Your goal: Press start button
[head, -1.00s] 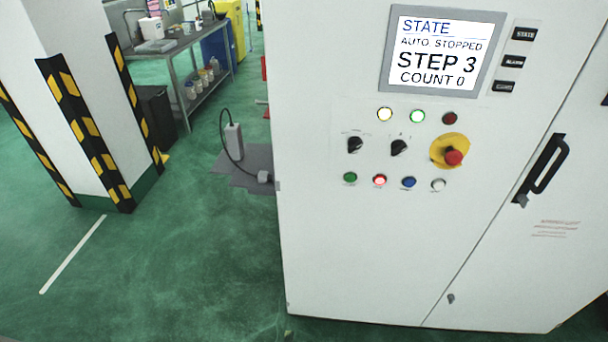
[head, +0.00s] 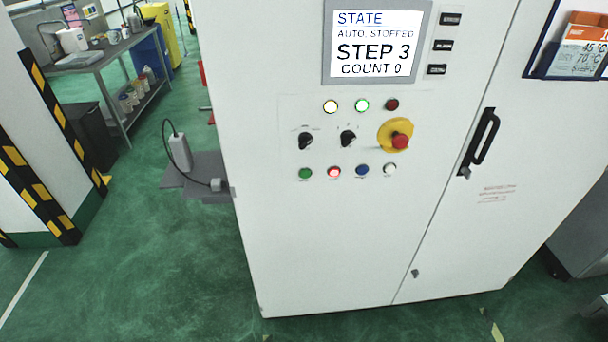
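A white control cabinet (head: 310,240) stands in the middle of the head view. Its bottom row of buttons has a green button (head: 305,173), a lit red button (head: 334,172), a blue button (head: 362,170) and a white button (head: 390,168). I cannot read the labels, so I cannot tell which is the start button. Above them are two black rotary switches (head: 347,139), a red emergency stop (head: 400,141) on a yellow base, and yellow, green and dark red lamps (head: 362,105). The screen (head: 372,45) reads "AUTO. STOPPED", "STEP 3", "COUNT 0". My gripper is not in view.
A striped pillar (head: 40,150) stands at the left. A grey workbench (head: 110,50) with containers is behind it. A grey floor plate (head: 200,175) with a cabled box lies left of the cabinet. Green floor (head: 150,270) is clear at the front left.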

